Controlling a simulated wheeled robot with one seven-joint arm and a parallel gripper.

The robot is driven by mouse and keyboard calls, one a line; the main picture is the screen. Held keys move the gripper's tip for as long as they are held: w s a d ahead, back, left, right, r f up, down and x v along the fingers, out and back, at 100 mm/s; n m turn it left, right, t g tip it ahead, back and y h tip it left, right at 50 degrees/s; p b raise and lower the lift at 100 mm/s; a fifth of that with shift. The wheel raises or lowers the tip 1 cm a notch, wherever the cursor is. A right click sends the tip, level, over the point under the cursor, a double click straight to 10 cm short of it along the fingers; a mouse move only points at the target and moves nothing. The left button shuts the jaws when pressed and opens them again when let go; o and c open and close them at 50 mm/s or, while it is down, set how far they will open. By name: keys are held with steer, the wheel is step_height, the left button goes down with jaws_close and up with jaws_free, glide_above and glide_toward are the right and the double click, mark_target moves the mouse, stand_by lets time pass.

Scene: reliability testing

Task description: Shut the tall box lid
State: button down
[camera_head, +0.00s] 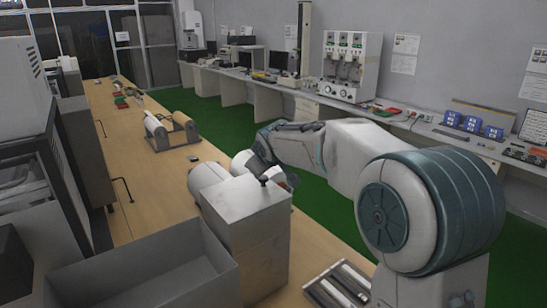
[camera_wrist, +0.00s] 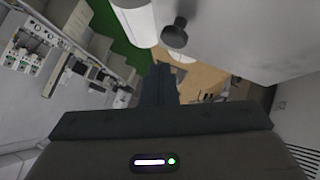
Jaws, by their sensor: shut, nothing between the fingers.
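The tall box (camera_head: 262,260) is a grey metal box standing at the near edge of the wooden bench. Its lid (camera_head: 238,203) lies across the top and looks down or nearly down; I cannot tell whether a gap is left. A dark round knob (camera_head: 263,181) stands on the lid; the wrist view also shows the knob (camera_wrist: 175,34) on a pale surface. My gripper (camera_wrist: 161,72) is shut and empty, with its fingers short of the knob in the wrist view. In the head view its body is just beyond the lid, with the fingertips hidden.
A wide open grey box (camera_head: 145,275) stands left of the tall box. A white cylinder (camera_head: 208,178) lies behind it. A tray with metal bars (camera_head: 340,285) is at the right. A roller stand (camera_head: 172,132) is farther along the bench. Green floor separates the wall counter.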

mark_target(269, 188)
steer(key=shift+w+d+f+b, duration=0.15)
steer(key=shift+d+f+b, duration=0.1)
steer(key=shift+f, duration=0.35)
steer(key=shift+w+d+f+b, duration=0.15)
steer(key=shift+d+f+b, duration=0.05)
steer(key=shift+f, duration=0.55)
steer(key=shift+d+f, duration=0.15)
steer(key=s+d+r+p, duration=0.1)
steer(key=s+d+r, duration=0.15)
steer(key=r, duration=0.35)
steer(key=s+d+r, duration=0.2)
steer(key=s+r, duration=0.1)
steer(key=r, duration=0.3)
steer(key=s+d+f+m+g, duration=0.2)
steer(key=s+f, duration=0.4)
steer(key=s, duration=0.5)
steer(key=s+d+f+m+g+h, duration=0.1)
steer(key=s+d+f+m, duration=0.3)
steer(key=s, duration=0.7)
steer(key=s+d+f+m+g+h, duration=0.1)
steer(key=s+d+f+m+g, duration=0.2)
steer(key=s+d+f, duration=0.5)
steer(key=s, duration=0.3)
steer(key=shift+m, duration=0.4)
